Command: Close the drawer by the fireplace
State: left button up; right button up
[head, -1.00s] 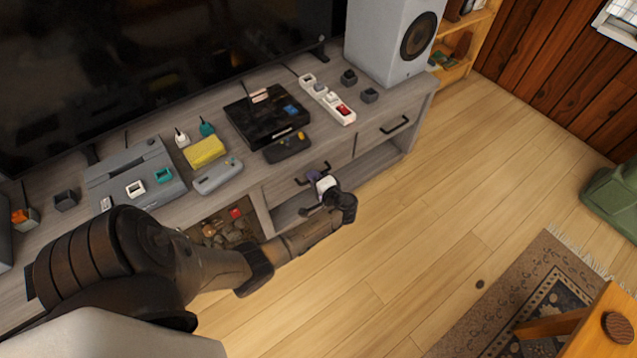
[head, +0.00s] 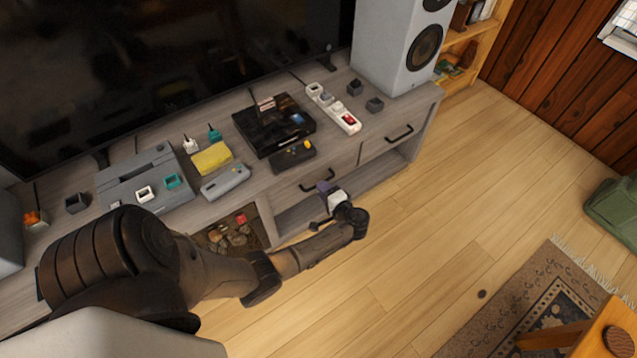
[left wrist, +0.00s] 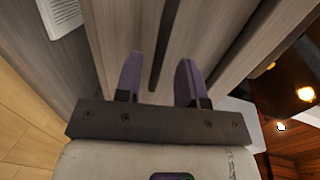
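The grey wooden cabinet has a drawer (head: 345,163) with a dark bar handle (head: 318,181), just right of the fireplace-like recess (head: 232,232) in its front. I cannot tell from these views how far that drawer stands out. My left gripper (head: 325,188) is in front of this drawer, close to its handle. In the left wrist view, the two purple fingers of the gripper (left wrist: 158,80) are apart, pointing at grey wood. A dark narrow strip (left wrist: 163,45) shows beyond and between them; contact is unclear. My right gripper is not in view.
A second drawer handle (head: 399,133) is further right, with an open shelf below. The cabinet top holds a black console (head: 273,125), a power strip (head: 334,108) and a speaker (head: 390,45). A rug (head: 535,310) lies lower right.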

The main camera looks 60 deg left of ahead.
pick_arm(q)
jog(key=p+v, duration=0.3)
jog(key=v, duration=0.7)
jog(key=shift+a, duration=0.1)
dwell(0.3)
